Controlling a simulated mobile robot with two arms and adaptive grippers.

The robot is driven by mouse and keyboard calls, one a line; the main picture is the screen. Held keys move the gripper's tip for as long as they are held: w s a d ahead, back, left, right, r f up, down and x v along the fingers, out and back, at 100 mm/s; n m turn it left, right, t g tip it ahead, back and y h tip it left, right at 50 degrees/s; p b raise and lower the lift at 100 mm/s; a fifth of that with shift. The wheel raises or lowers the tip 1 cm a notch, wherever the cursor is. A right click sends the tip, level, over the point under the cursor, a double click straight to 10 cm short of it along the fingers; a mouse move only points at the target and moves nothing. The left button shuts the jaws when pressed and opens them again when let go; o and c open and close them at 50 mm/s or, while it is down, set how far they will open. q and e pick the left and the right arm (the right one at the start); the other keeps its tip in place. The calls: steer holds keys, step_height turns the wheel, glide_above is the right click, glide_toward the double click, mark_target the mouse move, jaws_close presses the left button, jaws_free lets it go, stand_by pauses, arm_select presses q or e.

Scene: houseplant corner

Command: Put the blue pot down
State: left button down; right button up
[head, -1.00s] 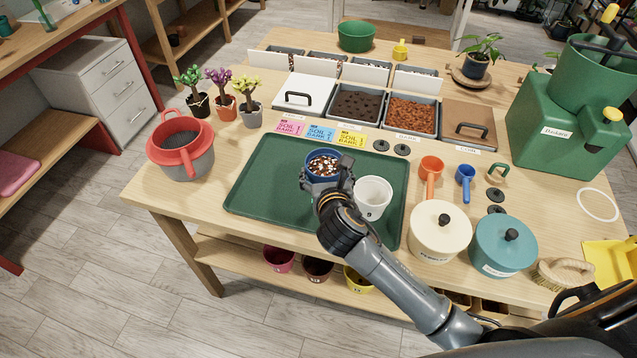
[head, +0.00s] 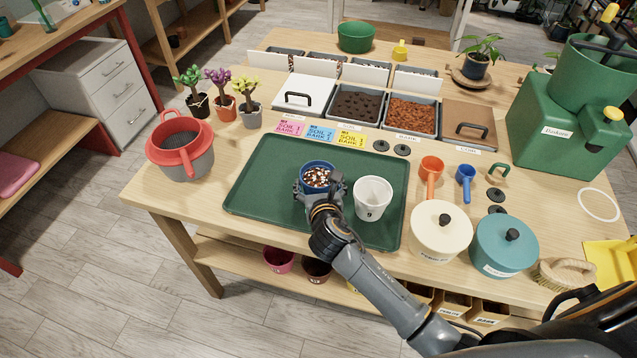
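The blue pot (head: 318,166) holds a brown and white speckled mix and is upright over the green tray (head: 264,172). My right gripper (head: 319,188) is at the pot's near side, with its fingers around the lower part of the pot, and appears shut on it. The pot's base is hidden by the gripper, so I cannot tell whether it touches the tray. A white pot (head: 372,203) stands on the tray just right of my gripper, apart from the blue pot. My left gripper is not in view.
A red-rimmed grey sieve pot (head: 186,163) stands left of the tray. A cream lidded pot (head: 440,232) and a teal one (head: 503,247) stand to the right. Soil bins (head: 358,107) line the back. The tray's left part is clear.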

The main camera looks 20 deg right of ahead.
steer(key=shift+o, duration=0.7)
steer(key=shift+r, duration=0.1)
steer(key=shift+s+r, duration=0.15)
steer(key=shift+s, duration=0.05)
steer(key=v, duration=1.1)
steer(key=shift+s+r, duration=0.2)
steer(key=shift+s, duration=0.1)
